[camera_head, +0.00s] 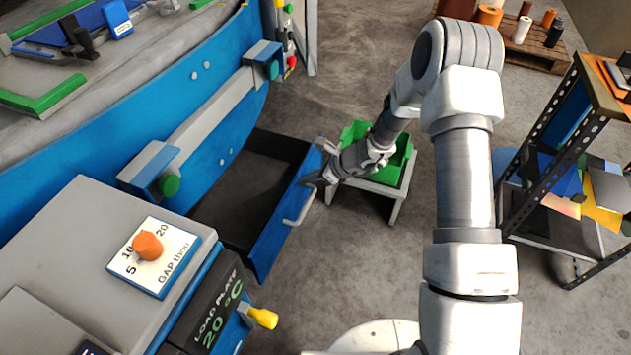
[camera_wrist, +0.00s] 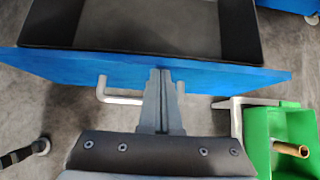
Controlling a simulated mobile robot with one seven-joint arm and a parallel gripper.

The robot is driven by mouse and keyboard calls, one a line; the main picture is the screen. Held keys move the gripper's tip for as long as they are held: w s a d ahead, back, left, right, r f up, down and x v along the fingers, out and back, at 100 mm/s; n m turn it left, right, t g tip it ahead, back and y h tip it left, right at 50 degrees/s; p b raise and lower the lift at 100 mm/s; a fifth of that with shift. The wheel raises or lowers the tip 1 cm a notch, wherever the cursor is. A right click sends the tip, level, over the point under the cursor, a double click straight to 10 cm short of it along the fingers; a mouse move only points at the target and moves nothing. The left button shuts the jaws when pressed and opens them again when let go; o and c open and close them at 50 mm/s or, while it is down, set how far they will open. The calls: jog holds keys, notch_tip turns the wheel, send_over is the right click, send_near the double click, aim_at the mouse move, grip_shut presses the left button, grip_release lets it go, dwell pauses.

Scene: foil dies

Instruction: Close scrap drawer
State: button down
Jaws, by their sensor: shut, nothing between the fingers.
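The scrap drawer (camera_head: 262,222) is pulled out from the blue machine, with a dark, empty-looking tray inside and a blue front panel. Its pale bar handle (camera_head: 299,208) is on the outer face. In the wrist view the blue front (camera_wrist: 215,77) spans the picture, with the dark tray (camera_wrist: 125,32) behind it and the handle (camera_wrist: 118,97) below its top edge. My gripper (camera_head: 318,176) is at the drawer front, close to the handle. In the wrist view its fingers (camera_wrist: 161,76) are shut together and overlap the front panel and handle. I cannot tell whether they touch.
A green bin (camera_head: 403,160) on a pale stand (camera_head: 396,192) is just right of the drawer; in the wrist view the bin (camera_wrist: 258,130) holds a brownish tube (camera_wrist: 290,149). A grey cabinet with a yellow-handled lever (camera_head: 263,317) is at lower left. A shelf rack (camera_head: 543,130) stands right.

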dwell(0.3)
jog(key=w+a, duration=0.3)
jog(key=a, duration=0.6)
jog(key=w+a+p, duration=0.1)
jog(key=w+a, duration=0.2)
jog(key=a, duration=0.5)
jog(key=shift+w+a, duration=0.25)
jog(key=shift+a, duration=0.15)
